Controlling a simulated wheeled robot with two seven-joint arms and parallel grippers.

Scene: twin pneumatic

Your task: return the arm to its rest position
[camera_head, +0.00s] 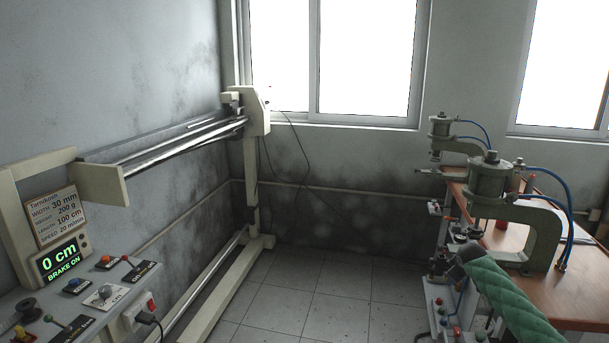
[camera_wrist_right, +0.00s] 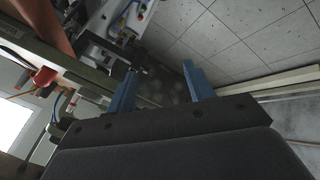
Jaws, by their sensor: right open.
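My right arm, in a green quilted sleeve (camera_head: 508,300), reaches in from the lower right in the head view. Its dark wrist end is beside the front edge of the wooden bench, close to the twin pneumatic presses. In the right wrist view my right gripper (camera_wrist_right: 161,78) shows two blue fingers spread apart, with nothing between them. Tiled floor and machine parts lie beyond the fingertips. My left gripper is in neither view.
Two presses, a near one (camera_head: 490,180) and a far one (camera_head: 440,128), stand on the wooden bench (camera_head: 590,308) with blue hoses. A control panel (camera_head: 35,300) and a long rail machine (camera_head: 185,140) stand at left. The tiled floor (camera_head: 320,295) between is clear.

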